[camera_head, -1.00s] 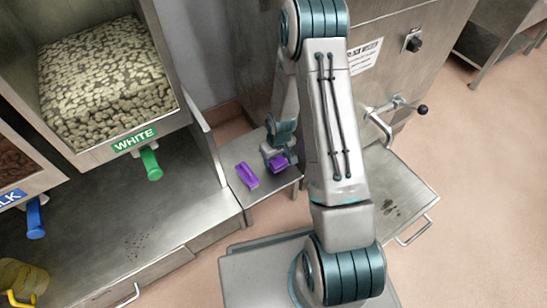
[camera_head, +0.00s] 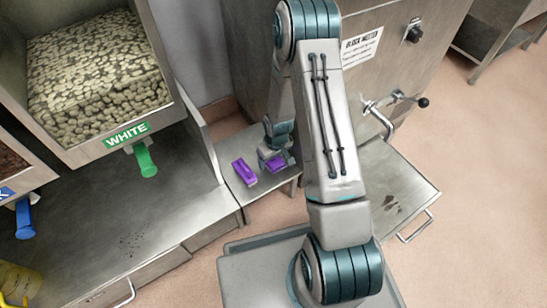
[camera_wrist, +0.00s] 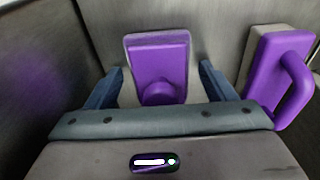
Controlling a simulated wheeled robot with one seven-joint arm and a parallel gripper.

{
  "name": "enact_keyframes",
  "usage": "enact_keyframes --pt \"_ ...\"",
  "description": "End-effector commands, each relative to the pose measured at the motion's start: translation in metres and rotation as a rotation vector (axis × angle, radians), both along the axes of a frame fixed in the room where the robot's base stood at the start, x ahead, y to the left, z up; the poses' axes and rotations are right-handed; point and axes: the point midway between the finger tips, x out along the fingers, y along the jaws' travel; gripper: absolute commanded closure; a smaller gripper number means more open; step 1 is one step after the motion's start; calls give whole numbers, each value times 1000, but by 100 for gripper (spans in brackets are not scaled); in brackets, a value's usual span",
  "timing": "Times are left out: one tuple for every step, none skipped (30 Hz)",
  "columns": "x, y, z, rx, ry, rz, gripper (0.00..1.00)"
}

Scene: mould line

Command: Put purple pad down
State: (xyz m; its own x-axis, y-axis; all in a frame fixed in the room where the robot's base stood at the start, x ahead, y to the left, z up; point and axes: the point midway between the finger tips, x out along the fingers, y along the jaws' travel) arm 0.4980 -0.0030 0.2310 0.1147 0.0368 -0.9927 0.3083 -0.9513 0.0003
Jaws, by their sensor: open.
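A purple pad (camera_wrist: 158,62) with a rounded knob lies between my fingers in the wrist view, with a gap on both sides. In the head view this pad (camera_head: 277,164) is at the small steel shelf (camera_head: 252,197), partly hidden by my gripper. My gripper (camera_head: 273,160) is open over it; its two blue-grey fingers (camera_wrist: 162,82) stand apart either side of the pad. A second purple pad (camera_head: 244,173) with a looped handle lies on the shelf to the left in the head view; it shows at the right in the wrist view (camera_wrist: 268,68).
A dispenser of white pieces with a green WHITE handle (camera_head: 146,160) stands left over a steel counter (camera_head: 130,235). A steel melter cabinet (camera_head: 385,60) with a lever tap (camera_head: 396,105) stands behind my arm. The shelf's front strip is bare.

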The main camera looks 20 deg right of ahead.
Motion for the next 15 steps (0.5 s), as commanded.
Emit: enact_keyframes --pt "0 0 0 0 0 0 23" --pt "0 0 1 0 0 0 23" --pt "0 0 3 0 0 0 23" --pt "0 0 8 0 -1 0 23" --pt "-1 0 12 0 -1 0 23" --pt "-1 0 19 0 -1 0 23" --pt "-1 -1 25 1 -2 0 23" --pt "-2 -1 31 0 -3 0 23" --pt "-3 -1 40 0 -3 0 23" --pt "-4 -1 47 1 -2 0 23" --pt "-5 -1 54 1 -2 0 23" --pt "-6 -2 63 1 -2 0 23" --pt "-6 -2 70 1 -3 0 23" --pt "-7 -2 77 0 -3 0 23" --pt "-8 -3 84 1 -2 0 23"
